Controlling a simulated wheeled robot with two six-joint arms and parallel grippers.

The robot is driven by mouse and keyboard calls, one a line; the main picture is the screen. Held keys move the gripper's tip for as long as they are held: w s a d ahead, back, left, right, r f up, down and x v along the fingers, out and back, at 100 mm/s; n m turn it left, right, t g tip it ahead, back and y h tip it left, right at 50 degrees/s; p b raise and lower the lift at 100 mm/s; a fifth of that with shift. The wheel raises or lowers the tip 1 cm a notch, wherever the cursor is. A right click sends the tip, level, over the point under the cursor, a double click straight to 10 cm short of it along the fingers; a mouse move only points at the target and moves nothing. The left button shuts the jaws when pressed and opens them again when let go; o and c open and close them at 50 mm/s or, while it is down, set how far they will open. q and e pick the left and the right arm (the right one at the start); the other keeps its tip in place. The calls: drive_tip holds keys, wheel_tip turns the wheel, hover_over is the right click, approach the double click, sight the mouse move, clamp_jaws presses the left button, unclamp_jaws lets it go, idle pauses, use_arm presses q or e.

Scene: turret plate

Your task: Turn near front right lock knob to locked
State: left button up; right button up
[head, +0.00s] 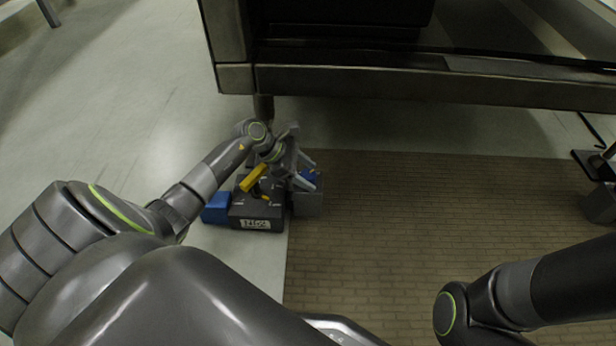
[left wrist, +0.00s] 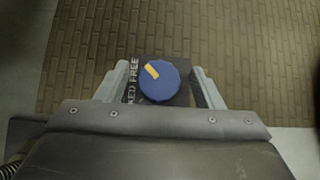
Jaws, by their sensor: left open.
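The lock knob (left wrist: 160,82) is a round blue knob with a yellow pointer mark, on a dark plate (left wrist: 131,92) with white lettering in the left wrist view. The lettering reads "FREE" and a partly hidden "...KED". The yellow mark points to the upper left, on the side of "FREE". My left gripper (left wrist: 155,84) is open, with one finger on each side of the knob; I cannot tell whether they touch it. In the head view my left gripper (head: 307,171) is over the knob (head: 309,178), which is partly hidden. My right gripper is out of view.
A dark unit (head: 257,210) with a white label, a yellow handle (head: 253,178) and a blue block (head: 216,208) sits left of the knob's grey block (head: 308,205). A heavy table frame (head: 420,84) overhangs behind. The brown brick-patterned mat (head: 400,240) is mostly clear.

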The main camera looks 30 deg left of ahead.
use_arm(q)
drive_tip(key=shift+w+d+f, duration=0.1)
drive_tip(key=shift+d+f, duration=0.1)
drive_tip(key=shift+f, duration=0.05)
drive_tip(key=shift+c, duration=0.4)
